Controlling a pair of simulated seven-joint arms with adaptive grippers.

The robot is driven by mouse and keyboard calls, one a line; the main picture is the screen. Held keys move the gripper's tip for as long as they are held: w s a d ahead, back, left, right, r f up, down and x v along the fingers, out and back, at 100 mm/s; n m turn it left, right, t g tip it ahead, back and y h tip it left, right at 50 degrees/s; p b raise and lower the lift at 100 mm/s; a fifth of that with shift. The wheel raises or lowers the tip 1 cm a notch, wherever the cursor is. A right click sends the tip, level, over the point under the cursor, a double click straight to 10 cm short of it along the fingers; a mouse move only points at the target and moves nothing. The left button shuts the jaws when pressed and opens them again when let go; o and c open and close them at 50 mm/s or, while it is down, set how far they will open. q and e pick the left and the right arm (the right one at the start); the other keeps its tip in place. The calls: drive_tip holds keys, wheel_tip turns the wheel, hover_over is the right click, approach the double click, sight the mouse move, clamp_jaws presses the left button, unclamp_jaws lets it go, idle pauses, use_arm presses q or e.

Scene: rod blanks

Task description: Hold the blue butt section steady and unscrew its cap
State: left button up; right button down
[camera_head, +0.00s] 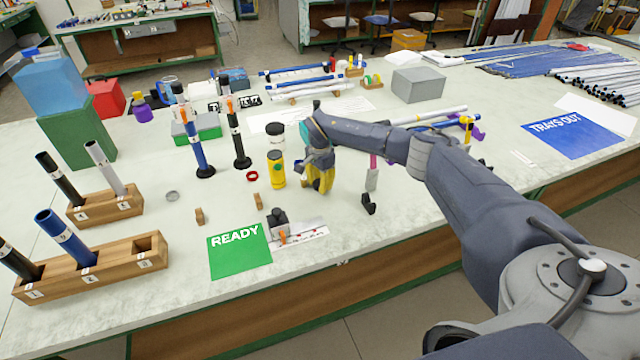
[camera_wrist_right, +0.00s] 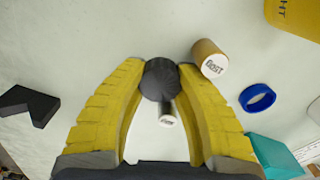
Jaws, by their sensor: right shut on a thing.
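A blue tube stands tilted in the front wooden rack (camera_head: 105,274); I take it as the blue butt section (camera_head: 64,238). Another blue rod (camera_head: 192,137) stands upright on a flared black foot farther back. I cannot tell whether the tilted tube bears a cap. My right gripper (camera_head: 318,185) is low over the table, right of the yellow can (camera_head: 277,170) and well away from the rack. In the right wrist view its yellow fingers are shut on a dark round piece (camera_wrist_right: 161,80). Whether that piece is a cap, I cannot tell. My left gripper is out of view.
A second rack (camera_head: 107,205) stands behind the front one. A green READY card (camera_head: 238,251) lies at the front edge. A wooden plug (camera_wrist_right: 208,58) and a blue ring (camera_wrist_right: 258,97) lie near the right fingers. A black angled piece (camera_head: 369,204) lies right of them.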

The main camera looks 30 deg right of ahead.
drive_tip(key=c, duration=1.1)
unclamp_jaws()
